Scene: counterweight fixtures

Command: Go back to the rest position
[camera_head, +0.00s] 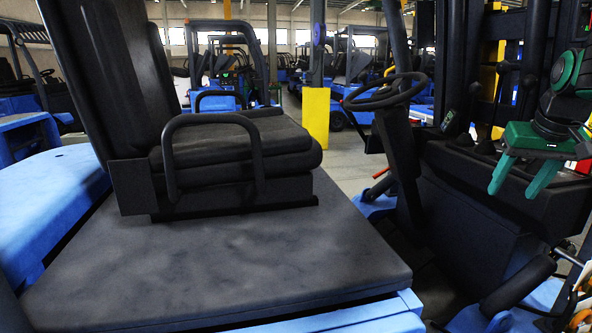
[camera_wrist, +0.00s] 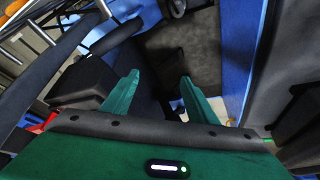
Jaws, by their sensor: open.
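My gripper (camera_head: 523,176) is green and hangs at the right of the head view, with its fingers pointing down and to the left. It is open and nothing is between the fingers. It is in front of the dark dashboard of a forklift, to the right of the steering wheel. In the wrist view my gripper (camera_wrist: 160,85) also shows its two green fingers apart, above the dark floor of the forklift's cab. The task names no object.
The forklift has a black seat (camera_head: 235,150), a dark seat deck (camera_head: 240,265), a steering wheel (camera_head: 385,92) and a dashboard (camera_head: 490,180) close to the gripper. Dark mast bars stand behind the gripper. A yellow post base (camera_head: 315,118) and other blue forklifts stand farther back.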

